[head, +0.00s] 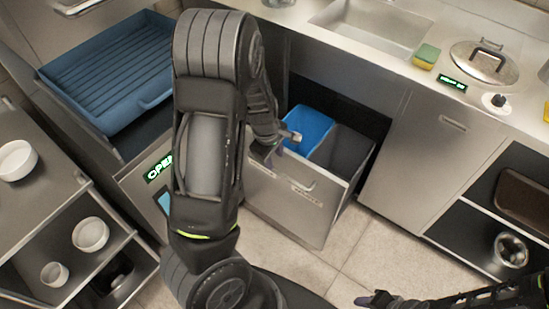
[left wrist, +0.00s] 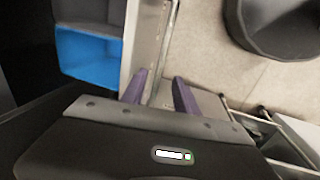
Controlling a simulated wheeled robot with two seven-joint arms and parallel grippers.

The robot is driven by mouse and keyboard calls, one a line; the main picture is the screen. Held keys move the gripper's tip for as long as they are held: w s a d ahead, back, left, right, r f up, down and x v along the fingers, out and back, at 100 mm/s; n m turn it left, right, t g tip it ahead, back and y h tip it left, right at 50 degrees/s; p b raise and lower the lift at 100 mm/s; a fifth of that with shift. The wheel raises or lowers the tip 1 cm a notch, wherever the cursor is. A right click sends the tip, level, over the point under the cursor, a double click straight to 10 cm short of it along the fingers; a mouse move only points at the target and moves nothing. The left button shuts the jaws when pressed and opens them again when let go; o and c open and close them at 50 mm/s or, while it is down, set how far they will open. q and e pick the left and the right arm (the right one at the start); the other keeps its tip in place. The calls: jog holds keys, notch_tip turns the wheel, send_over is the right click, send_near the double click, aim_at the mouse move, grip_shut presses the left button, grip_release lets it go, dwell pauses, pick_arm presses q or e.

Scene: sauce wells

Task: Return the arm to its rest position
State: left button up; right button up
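My left arm comes in from the left and reaches up and over the middle of the head view. Its gripper (head: 268,150) hangs beside the front of an open pull-out drawer (head: 290,208). In the left wrist view its two purple fingers (left wrist: 160,90) stand apart with nothing between them, close to the drawer's front panel (left wrist: 146,50). My right arm shows at the lower right of the head view, with its gripper (head: 378,299) low over the floor. Whether the right gripper is open or shut I cannot tell.
The open drawer holds a blue bin (head: 308,128) and a grey bin (head: 345,150). A blue ribbed tray (head: 110,70) sits at the upper left. Shelves with white bowls (head: 90,234) stand at the left. The counter holds a sponge (head: 427,55) and a lid (head: 484,62). Tiled floor (head: 375,255) is clear.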

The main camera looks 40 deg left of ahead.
dwell(0.4)
pick_arm(q)
jog(key=s+d+f+m+g, duration=0.1)
jog(key=s+d+f+m, duration=0.25)
jog(key=d+f, duration=0.2)
jog(key=s+d+f+m, duration=0.3)
jog(key=d+f+m, duration=0.1)
jog(key=d, duration=0.3)
jog(key=s+d+f+m+h, duration=0.1)
jog(key=s+d+m, duration=0.3)
jog(key=d, duration=0.4)
jog(key=s+d+f+m+h, duration=0.2)
jog(key=s+d+m, duration=0.3)
jog(key=d, duration=0.4)
jog(key=shift+s+d+f+g+h, duration=0.2)
jog(key=shift+s+g+h, duration=0.1)
jog(key=shift+s+h, duration=0.3)
